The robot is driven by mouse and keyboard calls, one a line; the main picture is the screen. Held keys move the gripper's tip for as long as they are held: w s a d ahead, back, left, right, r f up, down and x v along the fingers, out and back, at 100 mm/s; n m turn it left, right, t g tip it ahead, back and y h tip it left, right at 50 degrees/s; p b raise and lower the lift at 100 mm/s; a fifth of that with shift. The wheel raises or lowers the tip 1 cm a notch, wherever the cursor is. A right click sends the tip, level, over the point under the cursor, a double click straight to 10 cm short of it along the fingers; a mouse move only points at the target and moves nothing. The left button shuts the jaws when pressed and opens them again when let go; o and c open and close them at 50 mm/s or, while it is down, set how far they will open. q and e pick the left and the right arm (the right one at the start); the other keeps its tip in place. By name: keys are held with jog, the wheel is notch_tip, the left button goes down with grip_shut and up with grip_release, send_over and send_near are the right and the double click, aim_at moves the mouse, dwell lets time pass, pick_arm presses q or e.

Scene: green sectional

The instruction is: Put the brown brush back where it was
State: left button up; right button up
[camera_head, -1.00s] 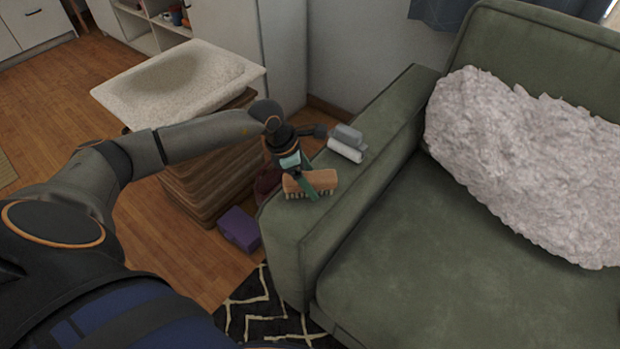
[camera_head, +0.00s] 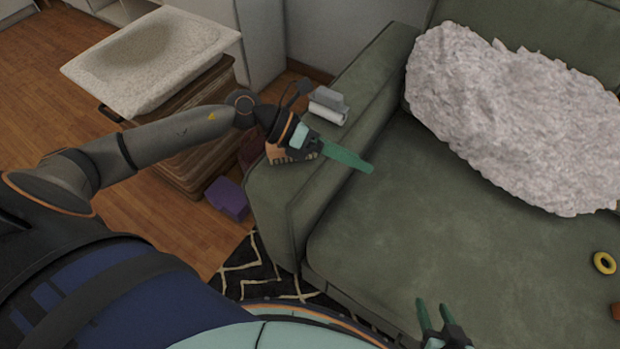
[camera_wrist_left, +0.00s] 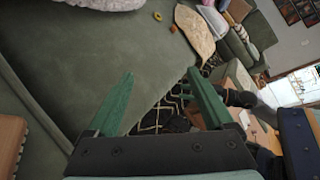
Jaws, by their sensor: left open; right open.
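The brown brush (camera_head: 275,154) rests on the sofa's green armrest, partly hidden behind my left gripper in the head view. Its brown wooden back also shows at the left edge of the left wrist view (camera_wrist_left: 10,142). My left gripper (camera_head: 362,164) is open and empty, its green fingers pointing right over the armrest's inner side, clear of the brush. In the left wrist view the two fingers (camera_wrist_left: 162,78) are spread apart with nothing between them. My right gripper (camera_head: 436,312) is open and empty at the bottom of the head view, in front of the sofa seat.
A grey and white object (camera_head: 328,106) lies farther back on the armrest (camera_head: 318,170). A fluffy white cushion (camera_head: 510,120) and a yellow ring (camera_head: 604,263) are on the seat. A purple box (camera_head: 228,198) stands on the floor beside the sofa. The middle of the seat is clear.

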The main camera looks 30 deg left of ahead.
pick_arm(q)
jog(key=d+r+n+t+h, duration=0.3)
jog(key=d+n+t, duration=0.25)
jog(key=n, duration=0.55)
jog(key=s+a+f+n+t+y, duration=0.25)
jog(key=f+n+y, duration=0.4)
jog(key=n, duration=0.55)
jog(key=s+a+f+n+t+y, duration=0.15)
jog(key=a+f+n+y, duration=0.3)
jog(key=f+n, duration=0.5)
jog(key=s+f+n+g+y, duration=0.1)
jog(key=s+f+n+g, duration=0.3)
jog(key=s, duration=0.4)
jog(key=shift+s+d+f+n, duration=0.4)
jog(key=shift+f+n, duration=0.3)
jog(key=shift+n, duration=0.45)
jog(key=shift+g, duration=0.25)
jog(key=shift+c, duration=0.2)
